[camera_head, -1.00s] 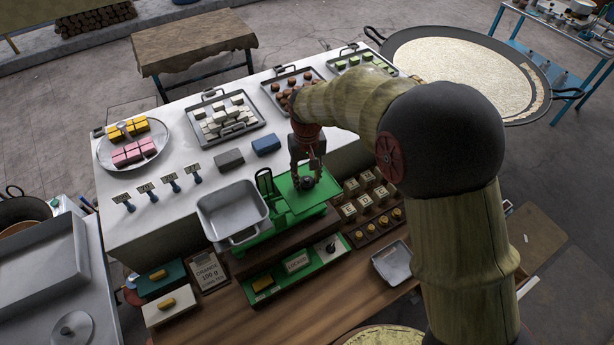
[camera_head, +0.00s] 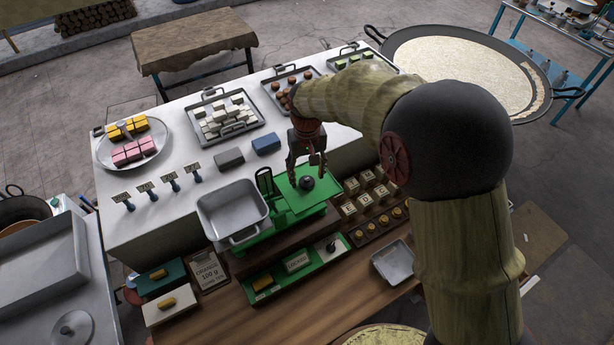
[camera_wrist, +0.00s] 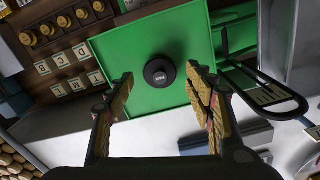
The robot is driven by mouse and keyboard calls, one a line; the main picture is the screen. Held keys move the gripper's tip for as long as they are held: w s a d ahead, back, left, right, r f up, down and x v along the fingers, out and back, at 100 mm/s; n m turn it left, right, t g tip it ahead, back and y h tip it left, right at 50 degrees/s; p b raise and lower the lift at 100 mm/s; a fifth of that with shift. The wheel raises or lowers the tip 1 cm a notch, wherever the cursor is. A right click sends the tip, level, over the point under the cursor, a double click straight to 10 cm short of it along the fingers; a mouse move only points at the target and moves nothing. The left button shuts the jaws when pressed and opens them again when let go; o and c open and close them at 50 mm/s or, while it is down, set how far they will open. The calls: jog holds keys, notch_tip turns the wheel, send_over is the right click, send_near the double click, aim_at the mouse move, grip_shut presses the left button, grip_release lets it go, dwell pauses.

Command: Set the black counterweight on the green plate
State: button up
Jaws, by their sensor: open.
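The black counterweight (camera_head: 306,183) stands upright on the green plate (camera_head: 318,198) of the scale. In the wrist view the counterweight (camera_wrist: 159,72) sits near the middle of the green plate (camera_wrist: 112,55), with bare plate around it. My gripper (camera_head: 306,178) is just above the plate. Its two fingers are spread, and in the wrist view the gripper (camera_wrist: 160,85) is open and empty, with the counterweight beyond the fingertips and apart from them.
The metal pan (camera_head: 232,208) of the scale is left of the plate. Lettered blocks (camera_head: 365,200) and brass weights (camera_head: 384,220) lie to the right. A green tray (camera_head: 272,280) lies in front. Grey (camera_head: 229,158) and blue (camera_head: 266,143) boxes stand behind.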

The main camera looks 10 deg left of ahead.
aim_at(307, 179)
notch_tip(307, 179, up, 11)
jog(key=shift+b, duration=0.45)
jog(key=shift+f, duration=0.1)
